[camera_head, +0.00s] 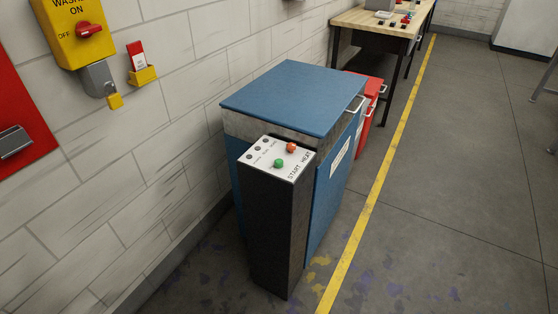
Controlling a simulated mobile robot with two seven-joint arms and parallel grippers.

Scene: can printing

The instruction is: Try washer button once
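A blue washer cabinet (293,95) with a closed lid and a metal handle stands against the white block wall. In front of it is a dark pedestal (275,232) with a pale sloped control panel (268,167) on top. The panel carries a green button (279,163), an orange-red button (291,147) and several small dark indicators. Lettering beside the buttons reads roughly "START" and "HEAT". A yellow switch box (75,30) marked "WASHER ON" and "OFF", with a red knob, hangs on the wall at upper left. Neither of my grippers is in view.
A red cabinet (370,112) stands behind the washer, and a wooden workbench (375,22) is farther back. A red wall panel (18,130) is at far left. A yellow floor line (375,192) runs alongside. The grey floor right of it is open.

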